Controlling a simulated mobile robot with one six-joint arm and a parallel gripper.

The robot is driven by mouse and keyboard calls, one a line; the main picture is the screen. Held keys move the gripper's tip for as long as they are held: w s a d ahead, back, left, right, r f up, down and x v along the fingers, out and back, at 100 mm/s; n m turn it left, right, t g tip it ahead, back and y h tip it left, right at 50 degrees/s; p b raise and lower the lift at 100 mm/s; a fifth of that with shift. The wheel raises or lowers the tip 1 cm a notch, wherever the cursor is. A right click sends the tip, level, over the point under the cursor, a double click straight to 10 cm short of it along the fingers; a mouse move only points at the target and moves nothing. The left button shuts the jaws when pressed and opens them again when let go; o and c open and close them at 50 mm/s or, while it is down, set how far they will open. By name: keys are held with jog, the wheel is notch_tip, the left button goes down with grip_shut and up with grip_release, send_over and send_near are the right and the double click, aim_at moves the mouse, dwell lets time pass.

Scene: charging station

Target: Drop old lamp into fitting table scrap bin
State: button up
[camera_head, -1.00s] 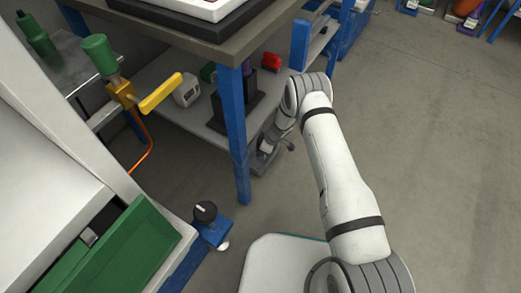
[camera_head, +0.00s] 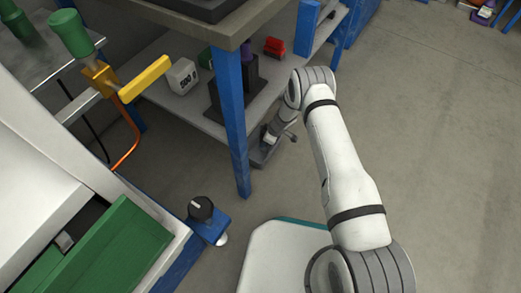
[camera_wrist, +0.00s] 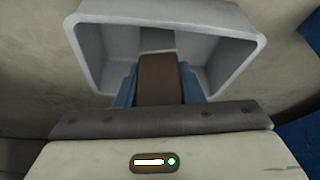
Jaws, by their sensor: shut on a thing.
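In the wrist view, my gripper (camera_wrist: 158,98) has blue fingers closed on the two sides of a brown, block-like thing (camera_wrist: 158,72), which looks to be the old lamp. Only its near face shows. A grey open bin (camera_wrist: 88,45) with a thick pale rim lies just beyond the fingers, and the brown thing overlaps its opening. I cannot tell how deep inside it is.
A table with a blue leg (camera_head: 233,125) stands beside my arm. Grey floor (camera_head: 440,130) is open at right.

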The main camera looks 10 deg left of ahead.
jog(key=shift+f, duration=0.35)
jog(key=o, duration=1.1)
jog(key=p+v, duration=0.3)
jog(key=v, duration=0.5)
jog(key=shift+p, duration=0.4)
